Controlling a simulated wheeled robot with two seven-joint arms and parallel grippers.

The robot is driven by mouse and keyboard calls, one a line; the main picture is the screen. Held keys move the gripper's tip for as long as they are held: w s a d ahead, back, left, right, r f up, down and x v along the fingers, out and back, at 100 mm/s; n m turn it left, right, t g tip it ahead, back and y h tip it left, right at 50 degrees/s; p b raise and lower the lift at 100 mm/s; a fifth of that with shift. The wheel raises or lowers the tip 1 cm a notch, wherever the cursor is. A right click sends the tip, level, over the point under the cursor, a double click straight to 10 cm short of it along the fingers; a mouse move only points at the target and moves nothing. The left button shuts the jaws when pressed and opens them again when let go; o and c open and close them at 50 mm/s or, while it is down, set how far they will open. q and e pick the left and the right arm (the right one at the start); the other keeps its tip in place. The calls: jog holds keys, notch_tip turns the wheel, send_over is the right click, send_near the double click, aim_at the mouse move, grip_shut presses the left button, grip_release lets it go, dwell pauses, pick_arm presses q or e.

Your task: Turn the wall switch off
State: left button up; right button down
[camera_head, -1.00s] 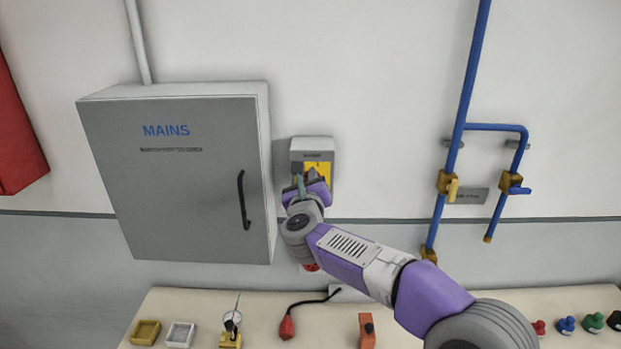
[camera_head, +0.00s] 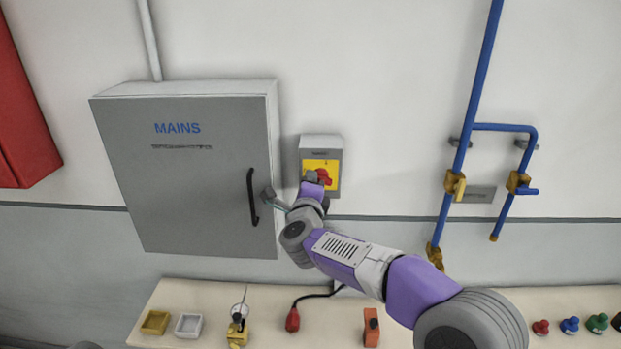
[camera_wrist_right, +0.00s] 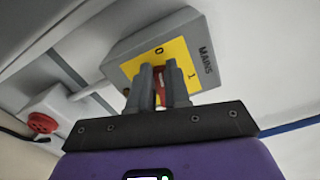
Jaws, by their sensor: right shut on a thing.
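The wall switch is a grey box (camera_head: 321,145) with a yellow plate (camera_head: 314,163) and a red knob (camera_head: 324,177), just right of the MAINS cabinet. In the right wrist view the switch box (camera_wrist_right: 125,52) shows its yellow plate (camera_wrist_right: 180,50) marked 0 and 1, with the word MAINS beside it. My right gripper (camera_head: 313,179) is at the knob. In the wrist view its two grey fingers (camera_wrist_right: 161,88) are shut on the red knob (camera_wrist_right: 160,86), one on each side, hiding much of it. I cannot tell which mark the knob points to. My left gripper is not in view.
The grey cabinet (camera_head: 190,180) with a black handle (camera_head: 252,196) stands left of the switch. Blue pipes (camera_head: 463,150) with yellow valves run at the right. A red socket (camera_wrist_right: 43,122) is near the switch. Below is a bench (camera_head: 265,300) with small items.

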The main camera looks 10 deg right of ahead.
jog(key=shift+f+n+p, duration=0.3)
jog(key=shift+n+p, duration=0.05)
jog(key=shift+n, duration=1.05)
jog(key=c, duration=1.1)
grip_release()
jog(key=b+v, duration=0.1)
jog(key=v, duration=0.6)
jog(key=shift+s+a, duration=0.15)
jog(key=shift+s, duration=0.15)
